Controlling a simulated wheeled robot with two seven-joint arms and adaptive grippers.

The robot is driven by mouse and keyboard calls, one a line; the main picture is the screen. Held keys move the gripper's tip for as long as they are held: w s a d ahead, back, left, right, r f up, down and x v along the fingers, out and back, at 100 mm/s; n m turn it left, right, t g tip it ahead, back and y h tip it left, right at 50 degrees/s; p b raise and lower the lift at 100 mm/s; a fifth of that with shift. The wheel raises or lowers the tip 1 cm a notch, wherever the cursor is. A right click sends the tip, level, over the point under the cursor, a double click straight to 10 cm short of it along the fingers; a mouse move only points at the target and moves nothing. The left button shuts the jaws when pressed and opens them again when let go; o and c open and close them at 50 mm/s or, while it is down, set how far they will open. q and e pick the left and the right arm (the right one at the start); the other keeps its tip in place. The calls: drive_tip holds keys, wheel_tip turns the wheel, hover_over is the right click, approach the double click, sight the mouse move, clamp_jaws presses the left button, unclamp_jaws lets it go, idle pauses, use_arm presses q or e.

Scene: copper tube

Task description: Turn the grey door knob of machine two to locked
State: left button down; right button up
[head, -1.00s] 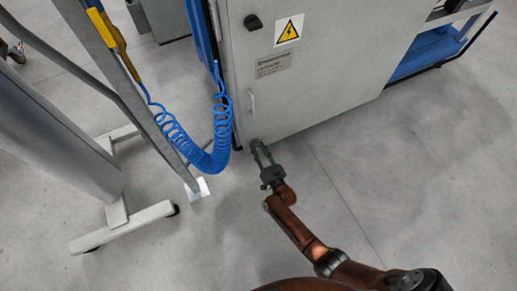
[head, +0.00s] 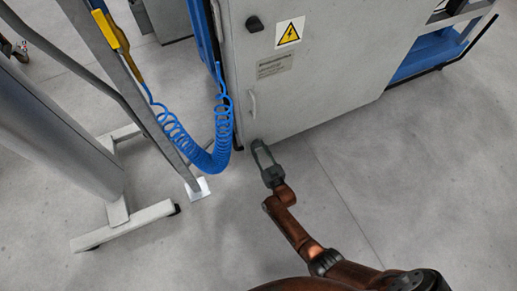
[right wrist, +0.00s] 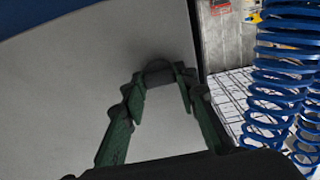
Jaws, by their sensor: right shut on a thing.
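The grey machine cabinet (head: 325,95) stands at the top centre of the head view, with its flat door facing me. My right gripper (head: 258,146) reaches to the lower left part of this door. In the right wrist view, the same gripper (right wrist: 161,86) has its two green fingers on either side of a small dark grey knob (right wrist: 158,67) on the flat panel and is shut on it. The gripper hides this knob in the head view. I cannot read which way the knob points. My left gripper is not in view.
A dark knob (head: 254,24), a yellow warning sign (head: 289,33) and a light handle (head: 252,103) are higher on the door. A coiled blue hose (head: 212,158) hangs just left of my gripper. A grey stand (head: 125,225) is further left. The floor to the right is clear.

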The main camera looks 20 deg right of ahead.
drive_tip(key=o, duration=1.2)
drive_tip(key=shift+c, duration=0.2)
drive_tip(key=s, duration=1.2)
drive_tip(key=shift+d, duration=0.2)
